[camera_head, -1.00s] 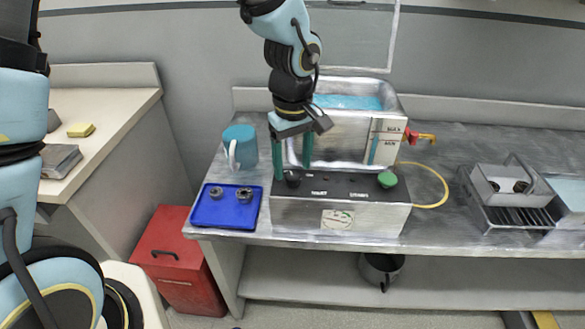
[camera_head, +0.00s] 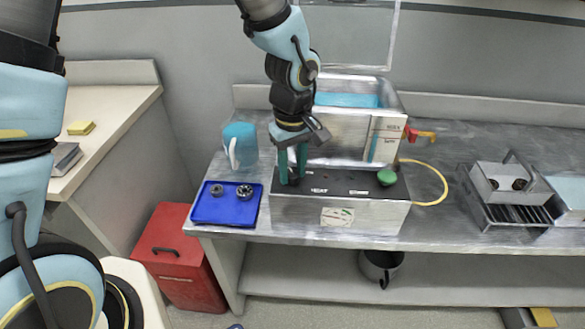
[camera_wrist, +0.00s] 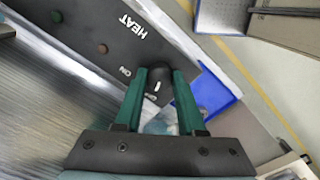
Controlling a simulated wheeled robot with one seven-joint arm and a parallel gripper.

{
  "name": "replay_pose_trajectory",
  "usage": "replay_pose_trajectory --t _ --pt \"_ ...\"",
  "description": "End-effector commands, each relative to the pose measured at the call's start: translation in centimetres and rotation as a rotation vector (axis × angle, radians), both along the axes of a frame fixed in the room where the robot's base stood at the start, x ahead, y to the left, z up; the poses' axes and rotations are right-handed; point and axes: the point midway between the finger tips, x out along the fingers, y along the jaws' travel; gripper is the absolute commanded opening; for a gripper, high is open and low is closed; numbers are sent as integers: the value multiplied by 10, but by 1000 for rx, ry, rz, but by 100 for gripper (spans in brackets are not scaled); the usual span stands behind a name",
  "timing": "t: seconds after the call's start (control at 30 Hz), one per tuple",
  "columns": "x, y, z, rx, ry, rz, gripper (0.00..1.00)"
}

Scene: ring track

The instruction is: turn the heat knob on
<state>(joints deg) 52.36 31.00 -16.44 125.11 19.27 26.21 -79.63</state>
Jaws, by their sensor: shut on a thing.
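The heat knob (camera_wrist: 158,82) is a black knob on the dark top panel of the metal heater box (camera_head: 345,215). The word HEAT and an ON mark show near it in the wrist view. My gripper (camera_head: 292,180) points down at the left end of the panel. Its green fingers (camera_wrist: 162,88) are shut on the knob, one on each side. The knob is mostly hidden between the fingers in the head view. A green knob (camera_head: 386,177) sits at the right end of the same panel.
A metal bath with blue liquid (camera_head: 348,100) stands behind the panel. A blue tray (camera_head: 208,212) with small dark parts and a blue mug (camera_head: 240,146) stand at left. A yellow hose (camera_head: 445,186) curves at right. A metal rack (camera_head: 495,205) stands farther right.

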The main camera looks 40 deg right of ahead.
Motion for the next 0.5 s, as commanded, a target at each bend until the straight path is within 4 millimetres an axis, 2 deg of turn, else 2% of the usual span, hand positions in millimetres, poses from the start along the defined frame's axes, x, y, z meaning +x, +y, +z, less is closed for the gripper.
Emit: replay_pose_trajectory --t 0.03,0.17,0.5 --pt "0 0 0 0 0 0 15" --pt "0 0 0 0 0 0 0" --pt "0 0 0 1 0 -10 0"
